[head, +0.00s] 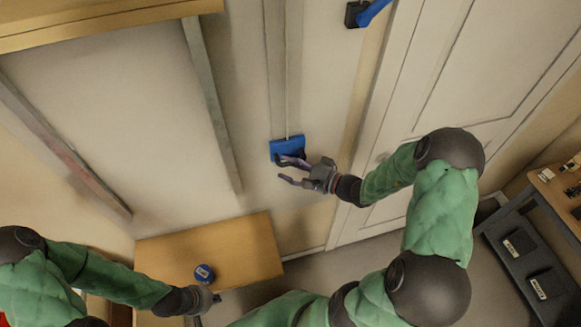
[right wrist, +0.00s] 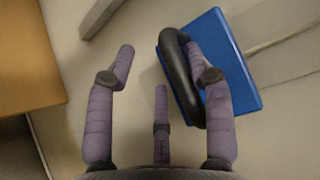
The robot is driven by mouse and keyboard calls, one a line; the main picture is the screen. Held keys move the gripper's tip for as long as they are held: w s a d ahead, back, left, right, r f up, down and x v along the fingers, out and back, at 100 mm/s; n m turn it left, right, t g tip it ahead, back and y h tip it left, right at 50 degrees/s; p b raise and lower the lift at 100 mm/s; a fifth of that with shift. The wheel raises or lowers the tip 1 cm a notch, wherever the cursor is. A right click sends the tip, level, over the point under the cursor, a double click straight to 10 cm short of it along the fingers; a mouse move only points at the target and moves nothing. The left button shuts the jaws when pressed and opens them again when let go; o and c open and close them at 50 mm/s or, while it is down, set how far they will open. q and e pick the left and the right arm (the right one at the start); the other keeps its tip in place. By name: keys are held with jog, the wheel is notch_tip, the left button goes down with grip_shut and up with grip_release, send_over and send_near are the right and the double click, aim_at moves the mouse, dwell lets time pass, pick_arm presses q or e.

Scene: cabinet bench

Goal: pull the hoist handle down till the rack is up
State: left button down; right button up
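The hoist handle is a blue block (head: 287,148) at the lower end of a grey vertical track (head: 283,70) on the wall. In the right wrist view the blue block (right wrist: 232,62) carries a black loop (right wrist: 178,75). My right gripper (head: 289,171) is at the block with its fingers spread. One finger overlaps the loop; whether it passes through is unclear. The other two fingers are apart from it.
Two grey rails (head: 212,105) run along the wall at left, below a wooden ledge (head: 110,20). A white door (head: 470,60) is right of the track. A dark shelf unit (head: 520,250) stands at far right. Another blue part (head: 372,12) is at the top.

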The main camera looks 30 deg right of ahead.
jog(key=shift+f, duration=0.1)
jog(key=v, duration=1.2)
jog(key=shift+d, duration=0.1)
dwell(0.4)
